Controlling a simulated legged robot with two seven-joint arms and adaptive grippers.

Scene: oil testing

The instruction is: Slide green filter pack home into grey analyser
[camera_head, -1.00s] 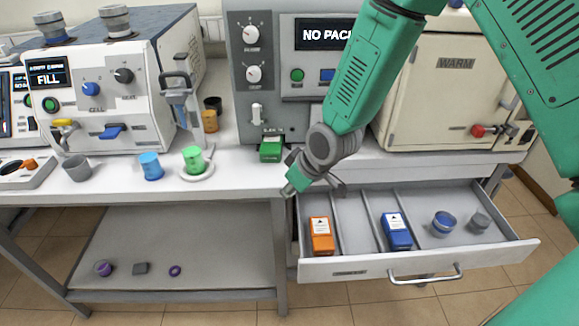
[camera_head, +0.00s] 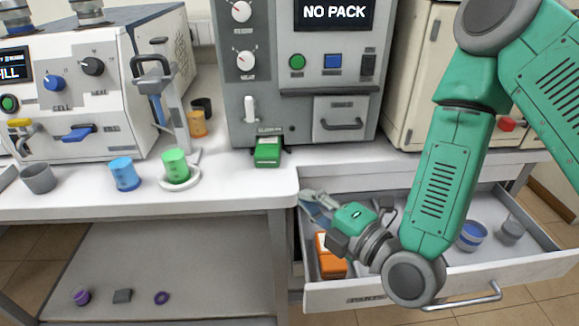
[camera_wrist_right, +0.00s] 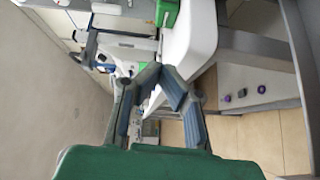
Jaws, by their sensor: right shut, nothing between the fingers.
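The green filter pack (camera_head: 268,151) sits at the foot of the grey analyser (camera_head: 292,60), partly in a low opening, its front end standing out over the bench. The analyser's display reads "NO PACK". The pack also shows at the top of the right wrist view (camera_wrist_right: 167,13). My right gripper (camera_head: 305,196) is shut and empty, in front of the bench edge and above the open drawer, a short way below and right of the pack. In the right wrist view its fingertips (camera_wrist_right: 157,68) meet. My left gripper is not in view.
The open drawer (camera_head: 375,292) holds an orange pack (camera_head: 331,262) and a blue-banded pot (camera_head: 471,236); my right arm hides part of it. A green cup (camera_head: 175,165) on a white dish and a blue cup (camera_head: 124,173) stand left of the pack.

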